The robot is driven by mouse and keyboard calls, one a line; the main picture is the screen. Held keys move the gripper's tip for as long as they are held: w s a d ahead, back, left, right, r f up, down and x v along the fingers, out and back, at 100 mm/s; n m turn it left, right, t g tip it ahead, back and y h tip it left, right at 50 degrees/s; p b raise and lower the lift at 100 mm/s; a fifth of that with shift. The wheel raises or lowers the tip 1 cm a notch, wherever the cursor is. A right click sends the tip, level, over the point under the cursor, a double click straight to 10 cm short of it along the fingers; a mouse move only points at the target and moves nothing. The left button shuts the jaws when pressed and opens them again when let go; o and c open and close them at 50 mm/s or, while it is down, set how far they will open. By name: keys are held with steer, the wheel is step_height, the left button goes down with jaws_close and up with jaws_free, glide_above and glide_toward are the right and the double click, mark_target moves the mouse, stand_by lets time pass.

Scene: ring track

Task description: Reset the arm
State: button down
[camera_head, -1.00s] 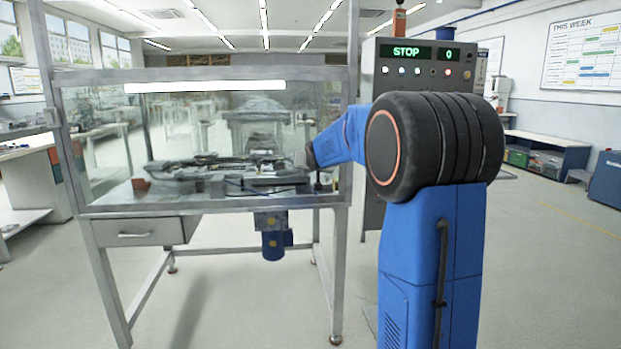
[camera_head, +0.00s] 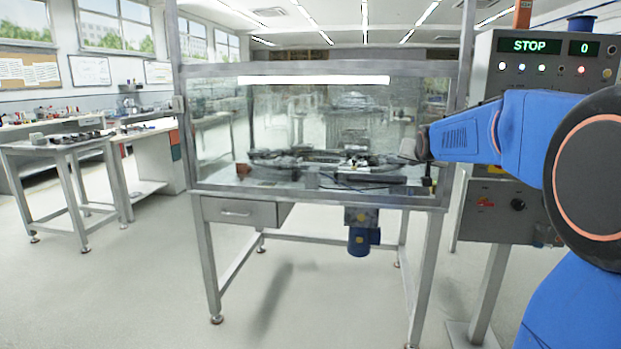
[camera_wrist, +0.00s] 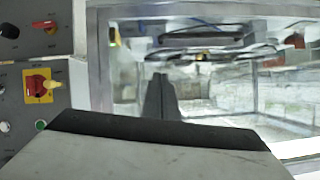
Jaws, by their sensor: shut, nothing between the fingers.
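My blue arm reaches in from the right in the head view, in front of the control panel. Its grey end lies across the right part of the glass-walled case (camera_head: 325,195); I cannot tell from this view how far it is from the glass. My gripper (camera_wrist: 160,78) shows in the wrist view as dark fingers close together beyond a pale block with a dark edge. The fingers are shut and empty. The ring track (camera_head: 320,160) lies inside the case in the head view, partly behind glare.
The control panel (camera_head: 520,110) reads STOP and 0 and stands just right of the case; a red switch (camera_wrist: 37,84) on it shows in the wrist view. A blue motor (camera_head: 362,238) hangs under the case. A workbench (camera_head: 60,148) stands at left. The floor in front is clear.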

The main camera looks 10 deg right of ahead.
steer(key=s+a+f+n+g+y, duration=0.1)
steer(key=s+a+f+n+g, duration=0.1)
steer(key=s+a+f, duration=0.55)
steer(key=s+a+f+n+g+y, duration=0.1)
steer(key=s+a+f+y, duration=0.1)
steer(key=s+a, duration=0.9)
steer(key=s+a+f+n+g, duration=0.1)
steer(key=s+f, duration=0.3)
steer(key=s, duration=0.4)
steer(key=s+a+f+n+g+y, duration=0.1)
steer(key=s+a+f+g, duration=0.1)
steer(key=s+f, duration=0.3)
steer(key=s+a+f+n+g, duration=0.1)
steer(key=s+f, duration=0.4)
steer(key=s, duration=0.8)
steer(key=shift+a, duration=0.5)
